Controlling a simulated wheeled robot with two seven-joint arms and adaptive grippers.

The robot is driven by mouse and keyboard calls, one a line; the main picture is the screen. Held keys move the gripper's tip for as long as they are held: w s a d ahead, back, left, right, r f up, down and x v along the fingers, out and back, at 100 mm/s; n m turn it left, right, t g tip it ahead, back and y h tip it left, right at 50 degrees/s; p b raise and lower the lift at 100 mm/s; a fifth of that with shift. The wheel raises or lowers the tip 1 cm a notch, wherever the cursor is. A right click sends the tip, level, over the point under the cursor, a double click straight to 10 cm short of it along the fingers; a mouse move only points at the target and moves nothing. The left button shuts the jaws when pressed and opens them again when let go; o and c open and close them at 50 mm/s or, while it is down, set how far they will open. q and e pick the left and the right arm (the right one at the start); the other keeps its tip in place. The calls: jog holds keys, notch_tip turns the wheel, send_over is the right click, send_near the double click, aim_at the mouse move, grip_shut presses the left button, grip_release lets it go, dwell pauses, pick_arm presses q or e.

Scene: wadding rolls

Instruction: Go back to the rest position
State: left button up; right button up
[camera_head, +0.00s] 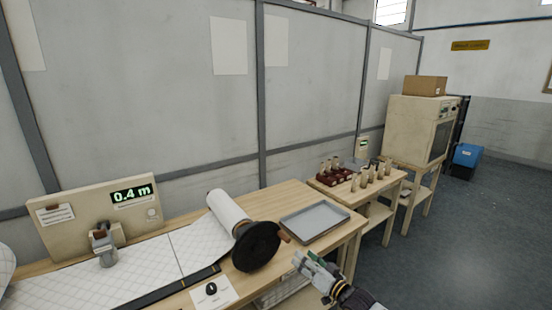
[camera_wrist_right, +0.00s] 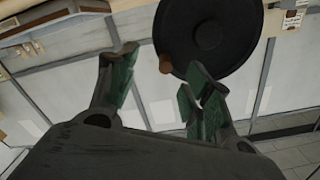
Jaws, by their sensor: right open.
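My right gripper (camera_head: 312,268) is in the head view at the lower middle, in front of the table's right end. It is empty, and its green-padded fingers stand apart in the right wrist view (camera_wrist_right: 160,82). The wadding roll (camera_head: 228,212) lies on the table with its black end disc (camera_head: 257,247) facing my side, to the left of the right gripper. The black disc also shows beyond the fingers in the right wrist view (camera_wrist_right: 210,38). My left gripper is not in the head view.
A smaller table holds a dark red rack (camera_head: 334,178) and several bobbins. A beige oven-like cabinet (camera_head: 415,128) stands behind.

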jog(key=w+d+f+n+g+h, duration=0.1)
jog(key=w+d+f+n+h, duration=0.2)
jog(key=d+f, duration=0.55)
jog(key=w+d+f+n+h, duration=0.2)
jog(key=d+f+h, duration=0.2)
jog(key=d+f, duration=0.5)
jog(key=s+d+f+g+h, duration=0.2)
jog(key=s+d+f, duration=0.3)
jog(key=f, duration=0.4)
jog(key=s+d+f+g+h, duration=0.1)
jog(key=s+d+f+h, duration=0.1)
jog(key=s+d+f, duration=0.5)
jog(key=s+a+f+m+g, duration=0.2)
jog(key=s+f+g, duration=0.3)
jog(key=s+f, duration=1.6)
jog(key=s+a+f+g, duration=0.1)
jog(key=s+a+f, duration=0.1)
jog(key=s, duration=0.8)
jog(key=s+a+f+m+g, duration=0.1)
jog(key=s+a, duration=0.4)
jog(key=s, duration=0.6)
jog(key=s+a+f+m+g, duration=0.1)
jog(key=s+a+f+g, duration=0.1)
jog(key=s, duration=0.9)
jog(key=shift+s+a+f+y, duration=0.25)
jog(key=shift+a+f+y, duration=0.05)
jog(key=shift+a+f, duration=0.6)
